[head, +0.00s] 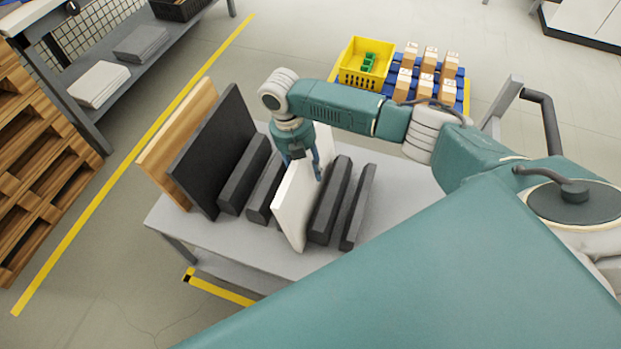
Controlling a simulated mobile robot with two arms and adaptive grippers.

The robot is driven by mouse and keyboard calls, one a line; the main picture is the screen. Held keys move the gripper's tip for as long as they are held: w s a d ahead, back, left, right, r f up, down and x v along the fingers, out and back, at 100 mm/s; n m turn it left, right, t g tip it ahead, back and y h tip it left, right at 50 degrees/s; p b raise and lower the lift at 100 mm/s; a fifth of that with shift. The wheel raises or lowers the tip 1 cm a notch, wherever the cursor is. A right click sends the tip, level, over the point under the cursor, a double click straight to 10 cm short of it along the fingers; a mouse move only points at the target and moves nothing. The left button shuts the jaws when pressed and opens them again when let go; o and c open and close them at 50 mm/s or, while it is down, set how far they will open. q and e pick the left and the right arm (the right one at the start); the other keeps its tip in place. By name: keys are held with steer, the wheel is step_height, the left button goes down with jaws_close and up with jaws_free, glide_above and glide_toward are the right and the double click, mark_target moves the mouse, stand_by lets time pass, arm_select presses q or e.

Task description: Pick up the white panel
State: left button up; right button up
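The white panel (291,208) stands on edge, leaning a little, between dark grey blocks on the grey table. My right gripper (303,166) is at the panel's upper edge and points down. One finger shows at the panel's right face. The other finger is mostly hidden, so I cannot tell whether the fingers press on the panel. My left gripper is not in view.
A black panel (212,155) and a wooden panel (178,140) stand left on the grey table (400,187). Dark blocks (329,205) flank the white panel closely. A yellow crate (364,62) and small boxes (428,86) are behind. Wooden pallets (45,165) are at left.

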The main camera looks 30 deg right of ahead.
jaws_close()
steer(key=shift+w, duration=0.1)
steer(key=shift+r, duration=0.2)
